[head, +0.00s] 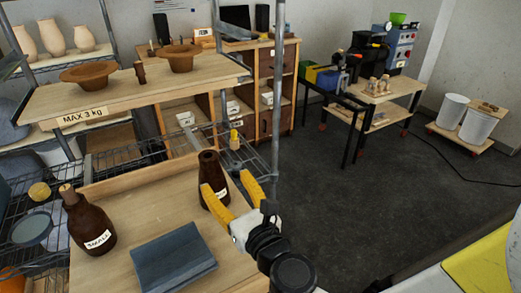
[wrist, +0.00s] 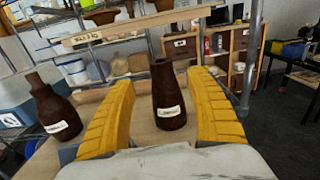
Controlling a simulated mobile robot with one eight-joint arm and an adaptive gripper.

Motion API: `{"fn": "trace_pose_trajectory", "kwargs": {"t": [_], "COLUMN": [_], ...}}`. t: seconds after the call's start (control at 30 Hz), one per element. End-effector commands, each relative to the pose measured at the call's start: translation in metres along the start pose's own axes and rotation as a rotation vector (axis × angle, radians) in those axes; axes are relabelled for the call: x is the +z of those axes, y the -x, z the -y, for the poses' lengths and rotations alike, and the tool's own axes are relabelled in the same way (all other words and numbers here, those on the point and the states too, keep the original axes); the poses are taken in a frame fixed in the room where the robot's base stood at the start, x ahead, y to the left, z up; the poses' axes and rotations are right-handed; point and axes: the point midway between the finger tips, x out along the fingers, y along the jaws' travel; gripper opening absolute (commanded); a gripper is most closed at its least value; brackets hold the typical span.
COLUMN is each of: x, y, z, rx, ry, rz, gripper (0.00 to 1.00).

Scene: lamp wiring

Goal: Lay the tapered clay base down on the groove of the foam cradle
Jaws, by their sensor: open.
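The tapered clay base (head: 209,170) is dark brown with a narrow open top and a white label. It stands upright on the wooden board; in the wrist view it also shows upright (wrist: 168,100). My gripper (head: 230,190) has yellow fingers and is open. In the wrist view its fingers (wrist: 161,80) lie to either side of the base, with gaps on both sides. In the head view one finger hides part of the base's lower body. The blue-grey foam cradle (head: 173,260) lies on the board at the front, left of my gripper; its groove is hard to make out.
A second brown vessel labelled SMALL (head: 88,222) stands left of the cradle. A raised shelf marked MAX 3 kg (head: 150,92) with brown bowls is behind. A metal post (head: 278,90) rises close to my gripper. Bare board (head: 150,200) lies between the two vessels.

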Motion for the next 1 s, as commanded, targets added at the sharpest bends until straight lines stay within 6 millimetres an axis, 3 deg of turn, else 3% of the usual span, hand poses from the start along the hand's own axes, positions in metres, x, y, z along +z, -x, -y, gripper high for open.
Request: {"fn": "trace_pose_trajectory", "kwargs": {"t": [0.17,0.27,0.37,0.43,0.53,0.6,0.7,0.83,0.9,1.0], "x": [0.008,0.021,0.025,0.017,-0.004,-0.02,-0.036,-0.045,-0.046,-0.046], "y": [0.0,0.002,0.011,0.027,0.063,0.098,0.152,0.207,0.223,0.232], "z": [0.005,0.014,0.03,0.049,0.084,0.112,0.148,0.177,0.184,0.189], "rx": [0.013,0.052,0.131,0.221,0.411,0.586,0.857,1.145,1.235,1.289], "ry": [0.134,0.455,0.939,1.303,1.774,2.037,2.293,2.443,2.473,2.488], "rz": [0.002,-0.009,-0.067,-0.143,-0.29,-0.403,-0.545,-0.661,-0.69,-0.704], "gripper": [0.65,0.65,0.65,0.65,0.65,0.65,0.65,0.65,0.65,0.65]}}
